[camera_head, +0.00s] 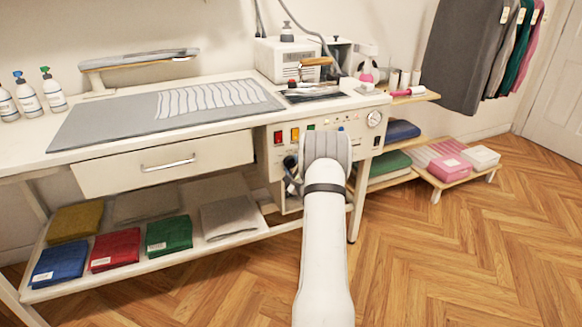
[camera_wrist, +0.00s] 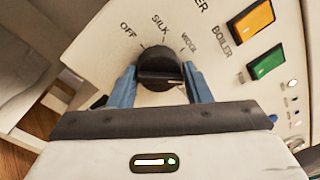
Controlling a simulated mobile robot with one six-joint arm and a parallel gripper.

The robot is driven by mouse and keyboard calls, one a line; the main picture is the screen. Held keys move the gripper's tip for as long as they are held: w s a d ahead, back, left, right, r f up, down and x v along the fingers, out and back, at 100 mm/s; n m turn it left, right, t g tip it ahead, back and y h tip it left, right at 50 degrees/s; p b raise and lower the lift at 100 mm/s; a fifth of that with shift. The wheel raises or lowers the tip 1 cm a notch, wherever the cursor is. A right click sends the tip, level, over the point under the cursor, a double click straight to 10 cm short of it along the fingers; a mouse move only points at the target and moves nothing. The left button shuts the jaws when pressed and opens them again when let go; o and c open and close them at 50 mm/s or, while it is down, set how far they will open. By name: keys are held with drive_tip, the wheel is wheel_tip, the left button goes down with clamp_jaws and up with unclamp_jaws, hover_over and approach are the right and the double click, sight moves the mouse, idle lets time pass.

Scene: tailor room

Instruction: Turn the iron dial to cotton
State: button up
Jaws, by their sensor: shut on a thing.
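The black iron dial (camera_wrist: 158,62) is on the pale control panel in the wrist view. The marks OFF (camera_wrist: 128,30), SILK (camera_wrist: 160,23) and one that looks like WOOL (camera_wrist: 189,42) are printed around its upper side. No cotton mark is readable; the lower side of the dial is behind my gripper. My gripper (camera_wrist: 158,80) has one blue finger on each side of the dial and is shut on it. I cannot tell exactly which mark the dial points to. In the head view my arm covers this part of the panel.
A yellow switch (camera_wrist: 250,20) and a green BOILER switch (camera_wrist: 265,62) sit right of the dial. In the head view, the iron (camera_head: 315,64) rests on the table's right end. Folded cloths lie on the lower shelf (camera_head: 130,277).

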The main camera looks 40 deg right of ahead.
drive_tip(key=shift+w+a, duration=0.15)
drive_tip(key=shift+a, duration=0.05)
drive_tip(key=o, duration=0.7)
drive_tip(key=shift+o, duration=1.1)
drive_tip(key=shift+d, duration=0.1)
drive_tip(key=p+v, duration=0.1)
drive_tip(key=v, duration=0.6)
drive_tip(key=shift+s, duration=0.4)
